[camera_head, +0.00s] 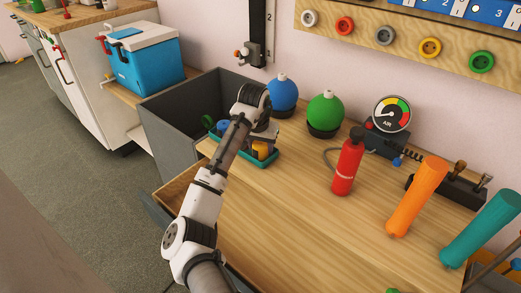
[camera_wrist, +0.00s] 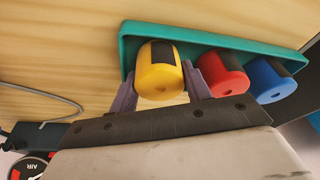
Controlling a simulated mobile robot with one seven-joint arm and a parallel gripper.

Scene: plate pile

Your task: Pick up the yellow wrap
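The yellow wrap (camera_wrist: 158,78) is a short yellow roll with a dark patch, in a teal tray (camera_wrist: 126,48). In the head view the yellow wrap (camera_head: 261,150) shows below my gripper, partly covered by it. In the wrist view my gripper (camera_wrist: 159,78) has one finger on each side of the wrap. The fingers are spread about as wide as the roll; I cannot tell whether they touch it. A red roll (camera_wrist: 222,75) lies just right of the right finger, and a blue roll (camera_wrist: 272,82) lies beyond it.
A grey open bin (camera_head: 180,110) stands left of the tray. A blue ball (camera_head: 284,94) and a green ball (camera_head: 325,111) stand behind. A red extinguisher-like bottle (camera_head: 348,163) and a gauge (camera_head: 391,114) are to the right. The front middle of the wooden bench (camera_head: 300,220) is clear.

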